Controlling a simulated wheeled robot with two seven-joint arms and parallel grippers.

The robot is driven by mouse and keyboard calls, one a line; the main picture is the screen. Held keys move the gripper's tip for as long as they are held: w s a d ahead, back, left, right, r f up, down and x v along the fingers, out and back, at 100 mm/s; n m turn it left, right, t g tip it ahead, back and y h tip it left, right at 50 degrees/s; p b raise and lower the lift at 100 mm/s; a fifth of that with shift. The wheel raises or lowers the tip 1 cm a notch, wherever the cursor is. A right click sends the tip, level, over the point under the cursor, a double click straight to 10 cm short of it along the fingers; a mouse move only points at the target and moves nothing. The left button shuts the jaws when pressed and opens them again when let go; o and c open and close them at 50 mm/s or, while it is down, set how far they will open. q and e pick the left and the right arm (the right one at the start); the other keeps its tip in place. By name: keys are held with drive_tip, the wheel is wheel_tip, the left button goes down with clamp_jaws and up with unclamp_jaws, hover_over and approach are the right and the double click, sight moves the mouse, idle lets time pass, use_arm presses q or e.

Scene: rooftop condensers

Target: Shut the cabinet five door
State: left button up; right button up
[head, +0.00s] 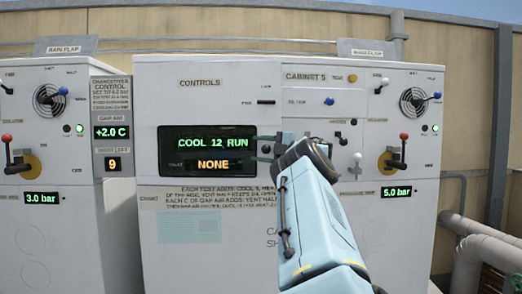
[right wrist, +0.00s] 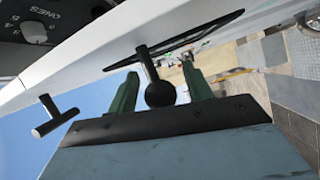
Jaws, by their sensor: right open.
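The cabinet with the "CABINET 5" label (head: 305,76) stands right of centre in the head view, next to the controls panel (head: 200,83). My right arm crosses in front of it and hides its lower part. I cannot tell how far its door stands open. My right gripper (head: 262,143) is open at the panel, right of the display. In the right wrist view, a dark ball knob (right wrist: 160,94) on a stem shows between its two green fingers, in front of a white panel (right wrist: 110,50). I cannot tell whether they touch it. My left gripper is not in view.
A black T-shaped handle (right wrist: 55,116) sticks out near the gripper. The display (head: 212,151) reads "COOL 12 RUN" and "NONE". Red-topped levers flank the panel at left (head: 7,140) and right (head: 403,138). Pipes (head: 480,240) run at the far right.

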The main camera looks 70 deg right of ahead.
drive_tip(key=shift+s, duration=0.1)
drive_tip(key=s+a, duration=0.1)
drive_tip(key=s, duration=1.2)
drive_tip(key=shift+a+f+b, duration=0.25)
drive_tip(key=shift+a+b, duration=0.1)
drive_tip(key=shift+b, duration=0.1)
